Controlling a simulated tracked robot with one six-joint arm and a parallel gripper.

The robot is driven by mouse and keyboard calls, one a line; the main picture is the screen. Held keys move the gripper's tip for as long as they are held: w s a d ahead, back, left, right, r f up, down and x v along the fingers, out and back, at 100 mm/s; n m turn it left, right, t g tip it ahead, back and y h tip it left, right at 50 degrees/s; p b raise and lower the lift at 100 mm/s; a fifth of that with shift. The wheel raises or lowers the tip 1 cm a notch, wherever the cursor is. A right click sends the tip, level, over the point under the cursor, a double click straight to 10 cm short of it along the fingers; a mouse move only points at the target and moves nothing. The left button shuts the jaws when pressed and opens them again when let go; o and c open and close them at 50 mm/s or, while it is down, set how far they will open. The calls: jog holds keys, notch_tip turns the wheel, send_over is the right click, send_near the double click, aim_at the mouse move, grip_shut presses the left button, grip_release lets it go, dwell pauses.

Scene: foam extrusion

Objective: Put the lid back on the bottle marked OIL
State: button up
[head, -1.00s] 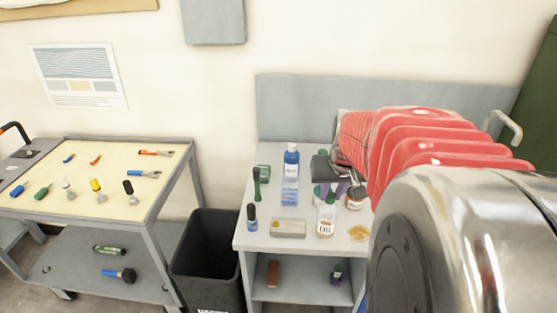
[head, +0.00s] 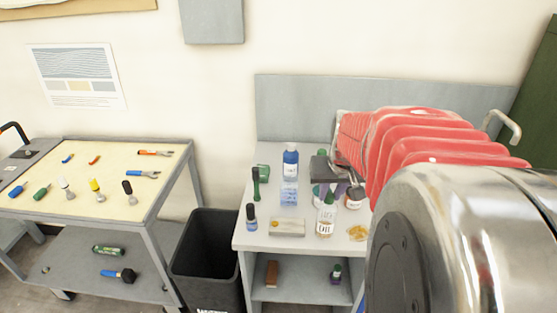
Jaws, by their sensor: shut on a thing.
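The clear bottle marked OIL (head: 325,224) stands upright near the front of the grey workbench. A small green lid (head: 329,199) is at the top of its neck.
A blue bottle (head: 291,160), a small dark-capped bottle (head: 251,217), a pale block (head: 287,228) and an amber patch (head: 358,233) surround the OIL bottle. A jar (head: 354,198) stands behind right. A black bin (head: 205,262) stands left of the workbench.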

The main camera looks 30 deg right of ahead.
dwell(0.8)
jog(key=o, duration=1.1)
jog(key=shift+o, duration=0.3)
jog(key=o, duration=0.4)
jog(key=shift+w+r, duration=0.1)
jog(key=shift+r, duration=3.35)
